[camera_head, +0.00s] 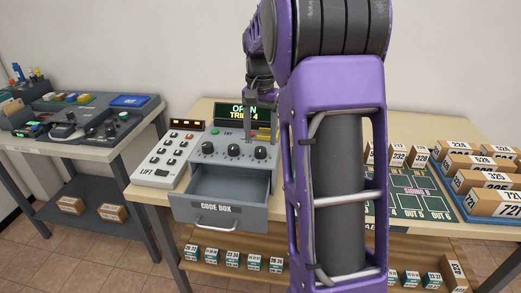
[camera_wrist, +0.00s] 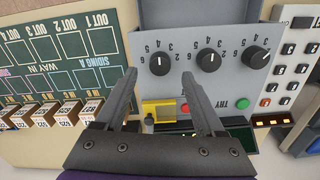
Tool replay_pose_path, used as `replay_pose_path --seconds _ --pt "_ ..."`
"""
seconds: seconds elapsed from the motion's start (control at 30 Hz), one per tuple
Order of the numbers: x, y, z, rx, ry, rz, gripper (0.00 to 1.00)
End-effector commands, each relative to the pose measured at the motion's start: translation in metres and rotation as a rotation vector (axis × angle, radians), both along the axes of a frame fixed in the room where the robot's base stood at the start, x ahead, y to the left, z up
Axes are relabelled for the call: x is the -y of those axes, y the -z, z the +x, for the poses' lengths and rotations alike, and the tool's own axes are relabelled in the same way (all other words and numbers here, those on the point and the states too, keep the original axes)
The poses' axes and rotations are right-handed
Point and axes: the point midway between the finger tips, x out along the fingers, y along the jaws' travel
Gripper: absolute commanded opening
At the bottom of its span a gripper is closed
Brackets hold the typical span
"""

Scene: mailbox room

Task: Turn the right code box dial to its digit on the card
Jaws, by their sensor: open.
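The grey code box (camera_head: 190,160) stands on the bench with its drawer (camera_head: 232,190) pulled open and empty. Its top carries three black dials with white pointer marks. The right dial (camera_head: 260,152) is the leftmost one in the wrist view (camera_wrist: 159,65), where the picture is turned round. My gripper (camera_wrist: 158,76) is open, with one finger on each side of the right dial in that view; I cannot tell whether they touch it. In the head view my gripper (camera_head: 248,132) hangs above the box's back part. Digits ring the dials, but the setting is unclear. I cannot make out the card.
A display (camera_head: 241,113) behind the box shows "OPEN" and a tries line, partly hidden. A green button (camera_wrist: 242,103) and a yellow part (camera_wrist: 163,112) sit on the panel. The LIFT keypad (camera_head: 165,160) is at left. A siding board (camera_head: 410,190) and numbered parcels (camera_head: 480,180) are at right.

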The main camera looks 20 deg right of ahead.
Motion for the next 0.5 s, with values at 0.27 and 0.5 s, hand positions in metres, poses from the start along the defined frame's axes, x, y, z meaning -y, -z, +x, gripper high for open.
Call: replay_pose_path --seconds 0.27,0.5 --pt "0.000 0.037 0.000 0.000 0.000 0.000 0.71" --pt "0.000 0.042 0.000 0.001 -0.001 -0.001 0.71"
